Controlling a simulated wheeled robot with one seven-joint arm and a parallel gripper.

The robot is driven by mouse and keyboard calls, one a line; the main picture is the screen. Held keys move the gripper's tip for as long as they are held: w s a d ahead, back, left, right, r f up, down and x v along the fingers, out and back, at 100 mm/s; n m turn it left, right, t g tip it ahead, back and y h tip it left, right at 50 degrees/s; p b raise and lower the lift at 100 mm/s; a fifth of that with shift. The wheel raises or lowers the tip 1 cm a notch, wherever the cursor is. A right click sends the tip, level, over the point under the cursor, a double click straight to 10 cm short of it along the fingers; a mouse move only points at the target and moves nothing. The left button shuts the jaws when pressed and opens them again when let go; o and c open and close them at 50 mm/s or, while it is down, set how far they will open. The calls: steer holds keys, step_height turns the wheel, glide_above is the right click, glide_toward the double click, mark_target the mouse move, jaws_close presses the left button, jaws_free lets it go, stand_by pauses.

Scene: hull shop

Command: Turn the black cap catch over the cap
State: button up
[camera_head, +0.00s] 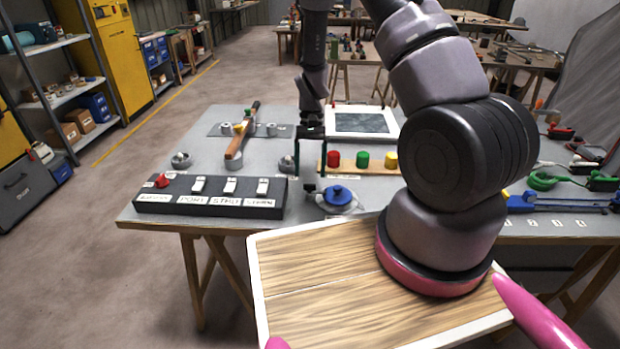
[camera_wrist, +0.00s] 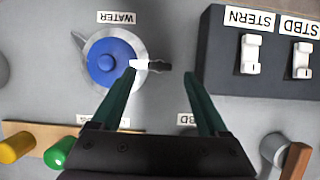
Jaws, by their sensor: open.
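The blue cap (camera_head: 340,195) sits in a round silver fitting on the grey bench top. In the wrist view the blue cap (camera_wrist: 110,62) is at left of centre, below a WATER label. In the head view my gripper (camera_head: 309,172) is just left of the cap. Contact cannot be told.
A black switch box (camera_head: 210,197) with white rockers stands left. A board with red, green and yellow knobs (camera_head: 362,160) lies behind the cap. A wooden-handled lever (camera_head: 240,135) is further back left. Blue and green items (camera_head: 545,182) lie right. Bench surface left of the cap is narrow.

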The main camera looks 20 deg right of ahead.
steer(key=v, duration=0.7)
steer(key=s+d+r+t+y, duration=0.1)
steer(key=s+r+t, duration=0.1)
steer(key=r, duration=0.9)
steer(key=s+d+r+t, duration=0.1)
steer(key=s+r+t, duration=0.15)
steer(key=r, duration=0.85)
steer(key=s+d+r+t, duration=0.2)
steer(key=s+r+t, duration=0.5)
steer(key=s+r, duration=0.7)
steer(key=shift+s+d, duration=0.2)
steer(key=shift+s, duration=0.2)
